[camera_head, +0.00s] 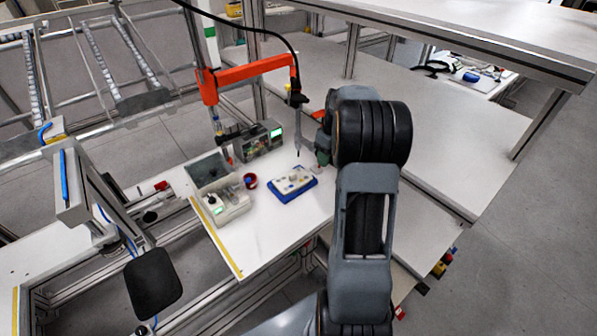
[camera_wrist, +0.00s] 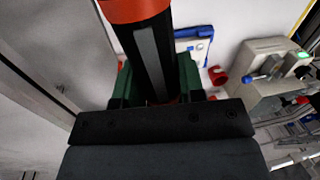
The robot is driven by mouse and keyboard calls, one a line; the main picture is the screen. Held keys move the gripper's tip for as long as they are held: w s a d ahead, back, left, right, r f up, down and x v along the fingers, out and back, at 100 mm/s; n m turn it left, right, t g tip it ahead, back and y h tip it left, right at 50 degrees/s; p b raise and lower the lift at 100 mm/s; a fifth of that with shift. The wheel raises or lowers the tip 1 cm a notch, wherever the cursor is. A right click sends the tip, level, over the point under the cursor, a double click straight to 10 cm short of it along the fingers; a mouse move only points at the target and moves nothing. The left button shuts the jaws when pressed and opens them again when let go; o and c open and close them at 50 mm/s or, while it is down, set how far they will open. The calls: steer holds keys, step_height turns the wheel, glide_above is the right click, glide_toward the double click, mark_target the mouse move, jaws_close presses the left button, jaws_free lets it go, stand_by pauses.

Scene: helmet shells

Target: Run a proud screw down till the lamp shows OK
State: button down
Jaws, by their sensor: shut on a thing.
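My gripper (camera_head: 319,151) is at the right of the bench top, at the hanging screwdriver (camera_head: 298,105). In the wrist view its green fingers (camera_wrist: 156,84) are shut around the driver's dark body (camera_wrist: 150,50), which has a grey stripe and an orange end. The driver hangs roughly upright, its thin bit above the bench near the blue-edged fixture (camera_head: 293,185). The fixture, partly behind the driver in the wrist view (camera_wrist: 198,34), carries a light plate with small parts. Which screw is proud is too small to tell. A grey box (camera_head: 258,146) has a green-lit panel (camera_head: 276,133); its words are unreadable.
A red cup (camera_head: 250,181) stands left of the fixture. A grey bin (camera_head: 207,171) and a pale box with a black knob (camera_head: 228,205) are farther left. An orange support arm (camera_head: 245,72) reaches over the bench. The bench front is clear.

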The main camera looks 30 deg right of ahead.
steer(key=shift+f+b, duration=1)
steer(key=shift+f, duration=1.25)
steer(key=shift+f+b, duration=0.3)
steer(key=shift+b, duration=0.15)
steer(key=shift+f+b, duration=0.45)
steer(key=shift+f, duration=0.5)
stand_by(1.6)
steer(key=shift+r, duration=0.15)
steer(key=shift+r+p, duration=2.3)
steer(key=shift+r, duration=0.65)
